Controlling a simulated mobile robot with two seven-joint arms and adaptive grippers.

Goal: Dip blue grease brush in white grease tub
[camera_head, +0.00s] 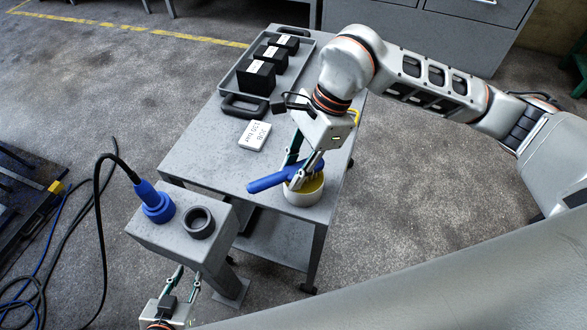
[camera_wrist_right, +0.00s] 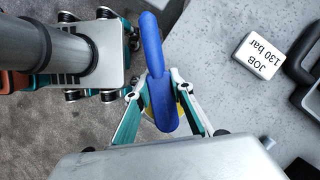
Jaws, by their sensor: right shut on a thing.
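The blue grease brush (camera_head: 268,183) is in my right gripper (camera_head: 302,170), which is shut on it above the tub. The brush lies nearly level, its long end pointing left past the tub rim. It also shows between the fingers in the right wrist view (camera_wrist_right: 154,60). The white grease tub (camera_head: 302,198) stands at the table's near right corner with yellow grease inside. The bristles are hidden, so I cannot tell whether they touch the grease. My left gripper (camera_head: 186,276) is open and empty at the bottom, below the grey pedestal.
The grey trolley table (camera_head: 205,150) carries a white job card (camera_head: 255,135) and a tray (camera_head: 304,48) with several black blocks. The grey pedestal (camera_head: 170,240) holds a blue plug (camera_head: 155,203) on a black cable and a dark ring (camera_head: 198,222). The table's middle left is clear.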

